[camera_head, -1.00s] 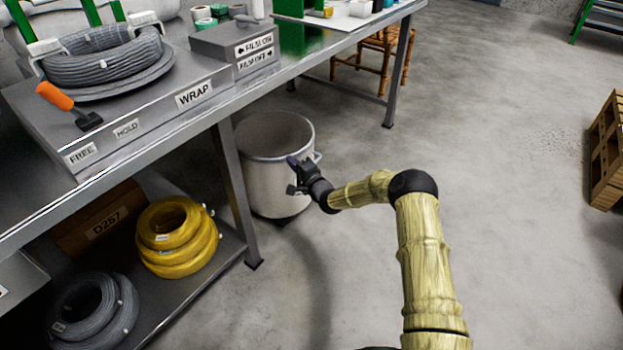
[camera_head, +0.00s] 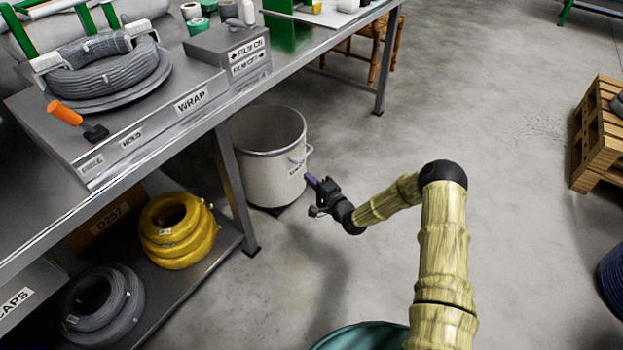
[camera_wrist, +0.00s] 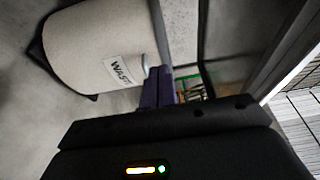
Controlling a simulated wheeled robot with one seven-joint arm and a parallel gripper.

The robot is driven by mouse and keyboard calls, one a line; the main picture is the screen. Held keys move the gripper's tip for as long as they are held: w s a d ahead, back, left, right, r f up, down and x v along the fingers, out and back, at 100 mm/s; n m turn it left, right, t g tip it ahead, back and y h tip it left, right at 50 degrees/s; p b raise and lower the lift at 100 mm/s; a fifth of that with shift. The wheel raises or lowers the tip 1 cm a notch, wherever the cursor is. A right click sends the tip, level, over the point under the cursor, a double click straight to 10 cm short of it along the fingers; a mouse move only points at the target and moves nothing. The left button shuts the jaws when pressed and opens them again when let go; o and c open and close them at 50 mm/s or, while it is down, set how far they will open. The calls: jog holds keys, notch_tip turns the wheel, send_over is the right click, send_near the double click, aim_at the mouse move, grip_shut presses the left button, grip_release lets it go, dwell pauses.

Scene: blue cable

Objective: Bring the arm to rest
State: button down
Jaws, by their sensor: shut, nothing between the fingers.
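My gripper (camera_head: 316,188) is at the end of my bent arm, in the open space to the right of the waste bin. Its fingers are shut and hold nothing. In the wrist view the dark purple fingers (camera_wrist: 158,88) show close together beside the bin. My arm reaches up from the bottom right, bends at a black elbow joint and points left and slightly down. The gripper appears apart from the bin and the bench, though the exact gap cannot be told.
A pale waste bin (camera_head: 275,165) stands on the floor by the bench leg. The metal bench (camera_head: 190,122) carries a grey cable coil (camera_head: 112,70) and an orange-handled lever (camera_head: 65,113). Yellow coils (camera_head: 176,232) lie on the lower shelf. Wooden pallets (camera_head: 597,135) stand right. Floor between is clear.

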jog(key=s+d+r+n+g+h+p, duration=0.4)
jog(key=s+d+r+n, duration=0.15)
jog(key=r, duration=0.45)
jog(key=s+d+r+n+g+h+p, duration=0.3)
jog(key=s+d+r+n+h+p, duration=0.25)
jog(key=r, duration=0.45)
jog(key=s+d+r+g+h+p, duration=0.1)
jog(key=s+d+r+g+p, duration=0.15)
jog(key=s+r, duration=0.65)
jog(key=s+d+r+g+h+p, duration=0.15)
jog(key=s+d+r, duration=0.25)
jog(key=s, duration=0.9)
notch_tip(320, 180, up, 38)
jog(key=p, duration=3.7)
jog(key=shift+r+m+y, duration=0.15)
jog(key=shift+m+y, duration=0.15)
jog(key=shift+m, duration=0.1)
jog(key=shift+a, duration=0.1)
